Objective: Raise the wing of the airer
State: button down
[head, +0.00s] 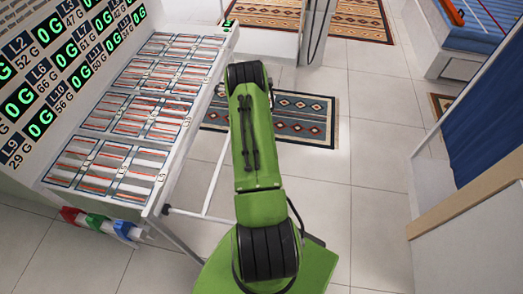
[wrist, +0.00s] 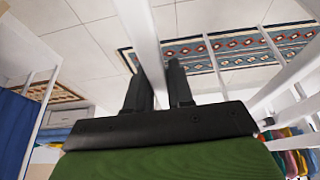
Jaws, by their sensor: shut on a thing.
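In the wrist view my gripper (wrist: 157,72) has its two dark fingers on either side of a white bar (wrist: 141,28), and it is shut on this bar. The bar runs from the top edge down between the fingers and looks like part of the airer's wing. More white rails (wrist: 287,75) show at the right of the wrist view. In the head view thin white tubes (head: 209,186) show left of my green arm. My arm hides the gripper there, and how far the wing is raised cannot be told.
A sloping panel (head: 150,95) with striped cells and green-lit labels stands at the left in the head view. Red, green and blue items (head: 95,222) hang at its lower edge. A patterned rug (head: 305,118) lies on the tiled floor. A blue-and-wood piece (head: 480,140) stands right.

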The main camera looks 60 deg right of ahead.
jog(key=shift+d+r, duration=0.15)
jog(key=shift+r, duration=0.05)
jog(key=c, duration=1.4)
grip_release()
jog(key=shift+w, duration=0.1)
jog(key=o, duration=0.3)
jog(key=shift+r, duration=0.1)
jog(key=v, duration=1.5)
jog(key=shift+s+a+r, duration=0.2)
jog(key=shift+s+a, duration=0.05)
jog(key=shift+a, duration=0.05)
